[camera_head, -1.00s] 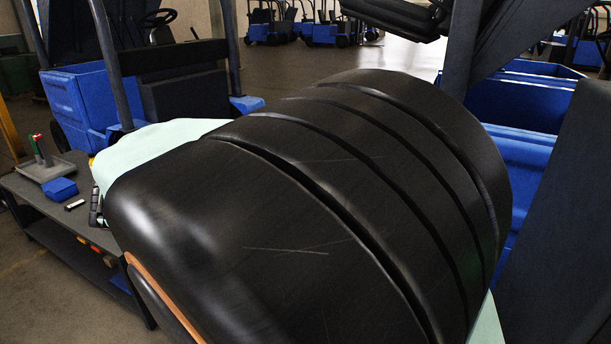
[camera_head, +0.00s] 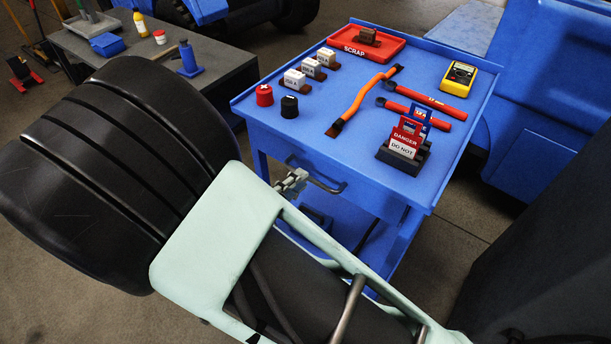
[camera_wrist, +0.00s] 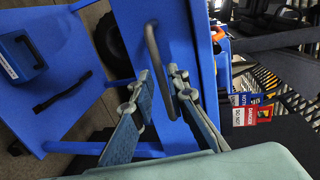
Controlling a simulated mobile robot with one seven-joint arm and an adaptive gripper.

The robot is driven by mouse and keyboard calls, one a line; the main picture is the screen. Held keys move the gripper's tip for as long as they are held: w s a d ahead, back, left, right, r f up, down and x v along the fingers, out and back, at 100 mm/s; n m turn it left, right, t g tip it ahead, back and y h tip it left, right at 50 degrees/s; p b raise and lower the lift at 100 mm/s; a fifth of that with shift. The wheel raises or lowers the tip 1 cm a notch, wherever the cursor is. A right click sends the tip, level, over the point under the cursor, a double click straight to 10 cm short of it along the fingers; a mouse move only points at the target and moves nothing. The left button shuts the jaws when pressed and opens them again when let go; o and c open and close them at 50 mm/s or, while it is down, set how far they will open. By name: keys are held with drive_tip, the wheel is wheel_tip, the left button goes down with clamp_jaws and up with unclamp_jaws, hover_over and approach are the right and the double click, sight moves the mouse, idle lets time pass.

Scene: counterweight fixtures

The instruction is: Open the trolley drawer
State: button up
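The blue trolley (camera_head: 372,128) stands right of centre in the head view. Its drawer front (camera_wrist: 186,30) looks flush with the trolley body, so the drawer appears closed. The drawer's dark grey bar handle (camera_head: 318,178) also shows in the wrist view (camera_wrist: 155,52). My gripper (camera_head: 293,180) is at the handle's left part in the head view, partly hidden by my arm. In the wrist view my gripper (camera_wrist: 160,76) has its two fingers apart, one on each side of the handle bar. The right finger is nearer the bar; contact cannot be told.
On the trolley top are a red scrap tray (camera_head: 365,44), a yellow meter (camera_head: 458,78), orange-handled tools (camera_head: 362,98), a tag holder (camera_head: 404,150) and small labelled blocks (camera_head: 313,68). A grey bench (camera_head: 222,78) stands at the back left. A lower shelf holds a blue case (camera_wrist: 22,55).

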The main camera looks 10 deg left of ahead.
drive_tip(key=shift+b+x, duration=0.35)
drive_tip(key=shift+x, duration=1.4)
clamp_jaws()
drive_tip(key=shift+r, duration=0.1)
